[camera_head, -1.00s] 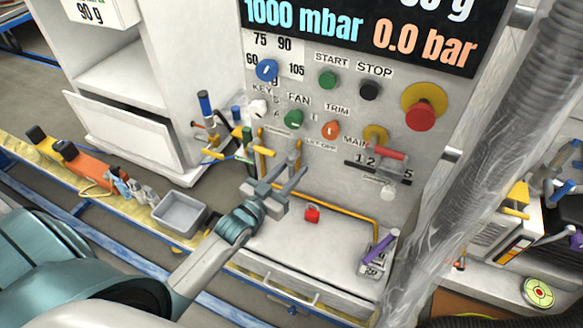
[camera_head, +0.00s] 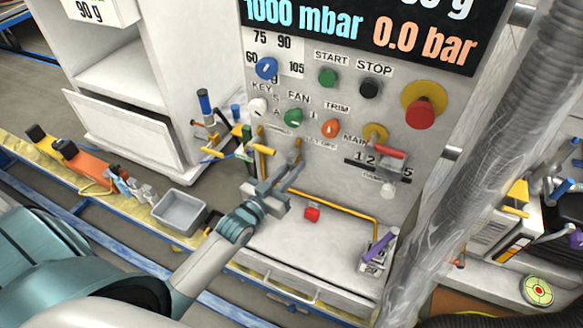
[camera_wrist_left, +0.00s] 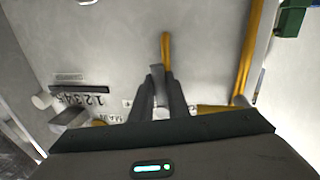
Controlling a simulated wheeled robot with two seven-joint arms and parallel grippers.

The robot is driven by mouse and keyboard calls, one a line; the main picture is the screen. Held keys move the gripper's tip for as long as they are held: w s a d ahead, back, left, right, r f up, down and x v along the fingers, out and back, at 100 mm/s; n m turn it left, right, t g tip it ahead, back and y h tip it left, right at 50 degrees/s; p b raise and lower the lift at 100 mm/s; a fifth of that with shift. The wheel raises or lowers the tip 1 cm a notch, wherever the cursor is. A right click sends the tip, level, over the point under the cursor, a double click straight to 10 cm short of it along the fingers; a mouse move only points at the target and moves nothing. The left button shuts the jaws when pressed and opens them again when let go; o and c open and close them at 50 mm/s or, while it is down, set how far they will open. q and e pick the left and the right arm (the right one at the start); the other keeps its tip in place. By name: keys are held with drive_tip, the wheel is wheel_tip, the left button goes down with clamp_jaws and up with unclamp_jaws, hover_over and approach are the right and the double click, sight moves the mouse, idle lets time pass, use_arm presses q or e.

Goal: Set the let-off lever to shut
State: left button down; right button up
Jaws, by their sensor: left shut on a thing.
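The let-off lever (camera_head: 297,148) is a slim handle standing out from the grey panel, just left of and below the small LET-OFF label. My left gripper (camera_head: 284,172) reaches up to it from below. In the wrist view the two dark fingers (camera_wrist_left: 160,88) close on a grey piece, with a yellow-orange bar (camera_wrist_left: 166,50) just beyond. The fingers hide much of the lever, so its exact angle is hard to tell. My right gripper is not in view.
A yellow-handled valve (camera_head: 263,149) stands close left of the gripper. A purple-handled lever (camera_head: 379,247) is at lower right. A grey tray (camera_head: 180,213) lies at left.

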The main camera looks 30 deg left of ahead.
use_arm(q)
drive_tip(key=n, duration=0.2)
drive_tip(key=d+n, duration=0.1)
drive_tip(key=n, duration=0.1)
drive_tip(key=n+t, duration=0.1)
drive_tip(key=shift+w+d+r+n+y, duration=0.1)
drive_tip(key=shift+d+r+n+y, duration=0.2)
drive_tip(key=shift+d+n, duration=0.1)
drive_tip(key=n, duration=0.3)
drive_tip(key=d+r+n+y, duration=0.1)
drive_tip(key=n, duration=0.1)
drive_tip(key=shift+t, duration=0.4)
drive_tip(key=n, duration=0.3)
drive_tip(key=r+n+y, duration=0.1)
drive_tip(key=shift+d+r, duration=0.1)
drive_tip(key=shift+d, duration=0.15)
drive_tip(key=shift+d+r+n+y+p, duration=0.1)
drive_tip(key=shift+r+n+y+p, duration=0.2)
drive_tip(key=shift+n, duration=0.9)
drive_tip(key=shift+r+n+y+p, duration=0.15)
drive_tip(key=shift+r+n+y, duration=0.1)
drive_tip(key=shift+n, duration=0.95)
drive_tip(key=c, duration=1.7)
unclamp_jaws()
